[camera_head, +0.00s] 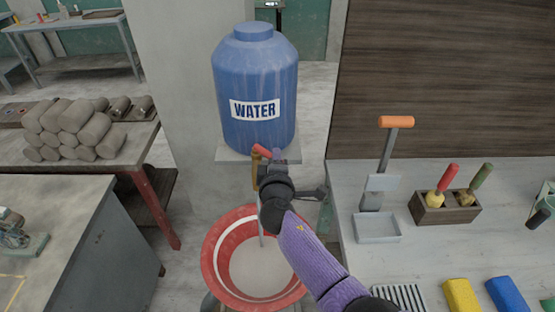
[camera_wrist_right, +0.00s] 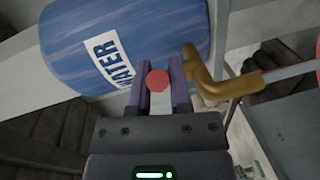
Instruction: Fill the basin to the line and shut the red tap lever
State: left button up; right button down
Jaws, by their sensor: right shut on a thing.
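A blue water barrel (camera_head: 254,85) labelled WATER stands on a ledge, with a brass tap (camera_head: 255,172) at its lower front. The tap's red lever (camera_head: 262,151) sticks out above it; its round red end (camera_wrist_right: 157,80) shows between the fingers in the right wrist view. My right gripper (camera_head: 278,160) is shut on the lever. A thin pale stream (camera_head: 261,225) runs from the tap into the red basin (camera_head: 212,262) below. The basin has a white line inside, and the pale water surface (camera_head: 262,270) appears below it. My left gripper is out of view.
A right-hand counter (camera_head: 400,255) holds a wooden tool block (camera_head: 445,214), a grey tray (camera_head: 377,228), and yellow (camera_head: 461,295) and blue (camera_head: 507,294) sponges. Clay rolls (camera_head: 75,130) are stacked on a left table. A grey workbench (camera_head: 75,220) stands at the near left.

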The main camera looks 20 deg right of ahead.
jog(key=c, duration=0.8)
grip_release()
jog(key=shift+o, duration=1.3)
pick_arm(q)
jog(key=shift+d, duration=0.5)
pick_arm(e)
jog(key=shift+s+a, duration=0.1)
jog(key=shift+s, duration=0.2)
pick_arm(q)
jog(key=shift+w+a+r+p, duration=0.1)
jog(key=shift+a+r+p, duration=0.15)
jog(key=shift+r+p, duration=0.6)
pick_arm(e)
jog(key=v, duration=0.9)
jog(key=shift+s, duration=0.15)
